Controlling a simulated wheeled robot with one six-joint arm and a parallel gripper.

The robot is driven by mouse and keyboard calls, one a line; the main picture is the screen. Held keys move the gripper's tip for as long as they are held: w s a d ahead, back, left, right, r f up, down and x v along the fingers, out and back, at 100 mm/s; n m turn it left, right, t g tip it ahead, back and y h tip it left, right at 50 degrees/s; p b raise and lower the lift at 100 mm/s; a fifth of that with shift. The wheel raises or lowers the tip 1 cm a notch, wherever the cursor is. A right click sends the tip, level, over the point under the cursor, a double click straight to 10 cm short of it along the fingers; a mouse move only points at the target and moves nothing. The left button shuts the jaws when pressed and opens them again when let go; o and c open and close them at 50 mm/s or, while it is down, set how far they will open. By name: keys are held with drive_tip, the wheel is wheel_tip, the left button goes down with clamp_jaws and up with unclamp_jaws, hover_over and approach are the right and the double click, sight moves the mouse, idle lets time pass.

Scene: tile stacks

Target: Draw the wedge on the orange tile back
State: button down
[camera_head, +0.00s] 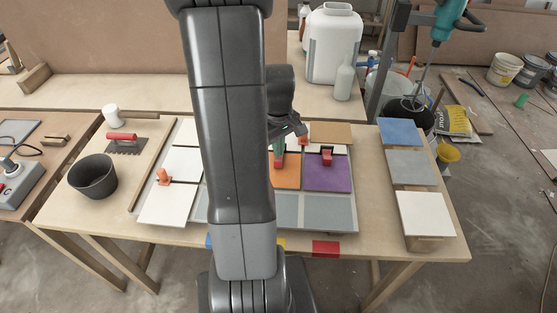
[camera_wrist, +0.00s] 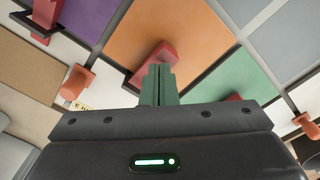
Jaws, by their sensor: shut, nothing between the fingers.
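The orange tile (camera_head: 287,178) lies in the grid on the table, partly behind my arm in the head view. It fills the upper middle of the wrist view (camera_wrist: 190,25). A red wedge (camera_wrist: 157,60) lies at the orange tile's edge, by the dark joint. My gripper (camera_wrist: 158,72) is shut and empty, its green fingertips over the near part of this wedge. I cannot tell whether they touch it. In the head view my gripper (camera_head: 279,148) is above the orange tile's far edge.
A purple tile (camera_head: 325,180) with its own red wedge (camera_head: 326,154) is right of the orange one. A green tile (camera_wrist: 225,80) adjoins it in the wrist view. Orange pegs (camera_wrist: 77,82) stand at joints. Loose tiles (camera_head: 425,212) are stacked at the right.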

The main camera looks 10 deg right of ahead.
drive_tip(key=shift+s+a+r, duration=0.2)
drive_tip(key=shift+s+a, duration=0.05)
drive_tip(key=shift+s, duration=0.6)
drive_tip(key=shift+s+a+r, duration=0.15)
drive_tip(key=shift+s+a, duration=0.1)
drive_tip(key=shift+s, duration=0.6)
drive_tip(key=shift+s+a+r, duration=0.2)
drive_tip(key=shift+s+a, duration=0.05)
drive_tip(key=shift+s, duration=0.6)
wheel_tip(320, 180, up, 6)
drive_tip(key=p, duration=0.5)
drive_tip(key=shift+w, duration=0.15)
drive_tip(key=shift+d, duration=0.1)
idle(0.4)
wheel_tip(320, 180, up, 14)
idle(0.5)
drive_tip(key=shift+f, duration=0.15)
